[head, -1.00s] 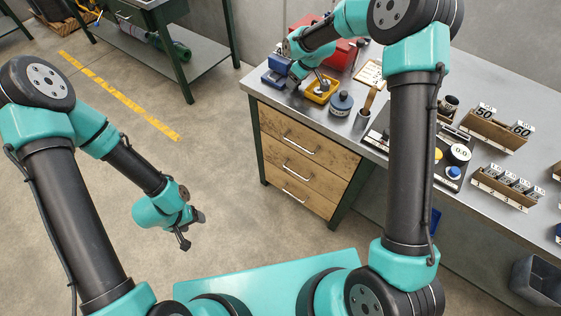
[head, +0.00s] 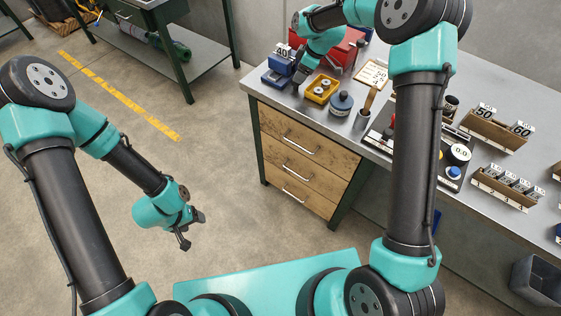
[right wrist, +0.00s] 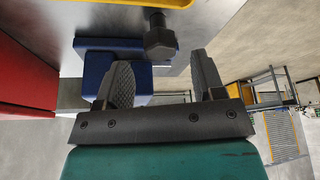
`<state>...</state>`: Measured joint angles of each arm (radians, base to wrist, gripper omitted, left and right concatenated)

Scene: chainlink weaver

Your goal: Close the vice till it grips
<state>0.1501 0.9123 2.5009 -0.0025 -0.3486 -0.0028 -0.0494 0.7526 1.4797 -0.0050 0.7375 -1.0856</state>
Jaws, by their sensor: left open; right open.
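The blue vice (head: 275,78) sits at the far left corner of the bench, with a block marked 40 (head: 282,51) at its top. In the right wrist view the vice (right wrist: 150,72) lies behind my fingers, and a dark hex-headed screw (right wrist: 160,38) stands out near it. My right gripper (head: 296,84) is beside the vice, on its right; its open fingers (right wrist: 163,60) are spread to either side of the screw's line, with nothing between the pads. Whether the vice jaws touch the block is too small to tell. My left gripper (head: 190,230) is open and empty, over the floor.
A red box (head: 352,40) stands behind. Block racks (head: 490,135) and a gauge fill the right part of the bench.

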